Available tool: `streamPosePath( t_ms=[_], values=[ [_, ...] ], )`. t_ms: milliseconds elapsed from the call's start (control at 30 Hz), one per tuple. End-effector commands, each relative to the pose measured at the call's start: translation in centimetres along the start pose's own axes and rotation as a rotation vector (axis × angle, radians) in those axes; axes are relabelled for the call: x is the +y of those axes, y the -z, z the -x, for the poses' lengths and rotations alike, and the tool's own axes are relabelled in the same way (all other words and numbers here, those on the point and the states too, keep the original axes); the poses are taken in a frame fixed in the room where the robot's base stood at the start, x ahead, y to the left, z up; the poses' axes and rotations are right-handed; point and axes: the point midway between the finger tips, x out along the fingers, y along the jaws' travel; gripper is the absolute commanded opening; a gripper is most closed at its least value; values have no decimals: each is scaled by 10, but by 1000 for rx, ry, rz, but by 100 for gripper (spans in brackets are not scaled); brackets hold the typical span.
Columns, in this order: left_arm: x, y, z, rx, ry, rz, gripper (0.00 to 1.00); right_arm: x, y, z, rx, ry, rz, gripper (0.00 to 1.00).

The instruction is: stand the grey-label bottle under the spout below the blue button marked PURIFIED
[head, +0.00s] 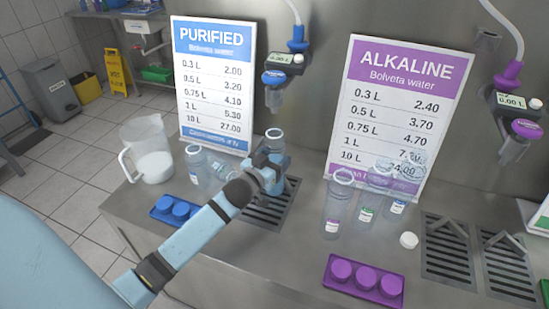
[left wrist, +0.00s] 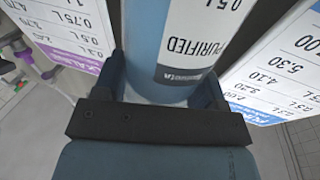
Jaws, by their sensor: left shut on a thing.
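My left gripper (head: 268,168) is shut on a clear bottle (head: 275,142), seen in the head view upright with an open neck. I cannot tell whether this label counts as the grey one. The bottle is over or on the left drip grate (head: 262,217); its base is hidden. The blue button (head: 274,77) sits above the clear spout (head: 273,100), and the bottle's neck is below that spout. My right gripper is not in view.
Several bottles (head: 337,205) stand at the right, near a loose white cap (head: 408,240) and a purple cap tray (head: 342,290). A pitcher (head: 150,155) and a blue cap tray (head: 165,217) are at the left.

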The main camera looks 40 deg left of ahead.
Motion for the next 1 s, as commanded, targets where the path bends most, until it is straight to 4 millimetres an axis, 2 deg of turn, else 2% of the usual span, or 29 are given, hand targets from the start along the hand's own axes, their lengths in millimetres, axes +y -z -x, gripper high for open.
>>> streamPosePath(
  t_ms=[200,233,300,333,667,767,1000],
  values=[
    [0,-3,0,1,0,1,29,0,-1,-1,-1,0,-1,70],
    [0,-3,0,0,0,0,72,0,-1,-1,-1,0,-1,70],
    [0,-2,0,0,0,0,88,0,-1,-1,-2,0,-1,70],
    [0,-2,0,0,0,0,90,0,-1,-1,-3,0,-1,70],
    [0,2,1,0,0,-1,90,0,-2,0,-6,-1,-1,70],
    [0,-1,14,-1,0,1,90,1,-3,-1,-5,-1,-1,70],
    [0,-1,65,-3,1,1,90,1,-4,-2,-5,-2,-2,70]
  ],
)
